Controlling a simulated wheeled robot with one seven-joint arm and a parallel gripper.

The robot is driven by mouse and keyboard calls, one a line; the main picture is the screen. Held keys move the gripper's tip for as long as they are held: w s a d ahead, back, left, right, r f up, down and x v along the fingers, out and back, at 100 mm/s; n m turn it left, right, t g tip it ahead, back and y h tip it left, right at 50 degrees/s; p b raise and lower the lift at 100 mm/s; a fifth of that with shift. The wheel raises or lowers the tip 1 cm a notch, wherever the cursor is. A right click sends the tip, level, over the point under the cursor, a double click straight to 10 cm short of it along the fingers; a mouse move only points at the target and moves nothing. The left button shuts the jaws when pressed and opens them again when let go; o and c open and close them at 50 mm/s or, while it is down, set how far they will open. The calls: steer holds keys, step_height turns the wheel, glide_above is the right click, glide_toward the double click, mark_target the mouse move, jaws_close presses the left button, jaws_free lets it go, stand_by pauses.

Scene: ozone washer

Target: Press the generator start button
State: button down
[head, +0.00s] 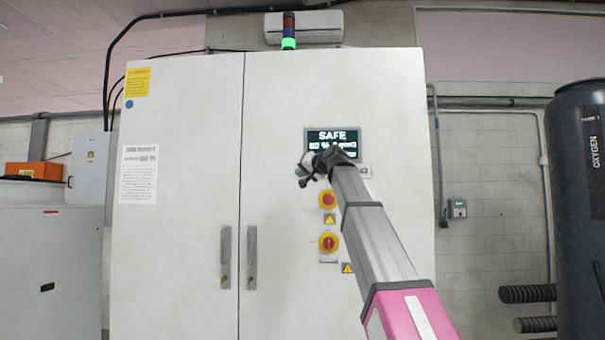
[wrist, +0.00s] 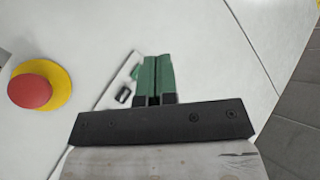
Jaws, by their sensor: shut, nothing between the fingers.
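The white control cabinet (head: 180,230) fills the middle of the head view, with a lit display (head: 332,139) reading SAFE. My gripper (head: 303,176) is in front of the panel, below the display. In the wrist view its green fingers (wrist: 154,75) are shut together and empty, over a pale plate (wrist: 112,92).
A red emergency stop on a yellow base (wrist: 30,91) is left of the fingers in the wrist view. In the head view, a red-and-yellow rotary switch (head: 328,243) is lower on the cabinet. A dark oxygen tank (head: 583,210) stands at right.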

steer(key=shift+s+a+r, duration=0.1)
steer(key=shift+r, duration=0.4)
steer(key=w, duration=0.8)
steer(key=shift+w, duration=0.4)
steer(key=shift+w+d, duration=0.15)
steer(key=shift+d, duration=0.05)
stand_by(1.7)
steer(key=shift+w, duration=0.25)
steer(key=shift+w, duration=0.4)
stand_by(0.7)
steer(key=shift+s, duration=0.8)
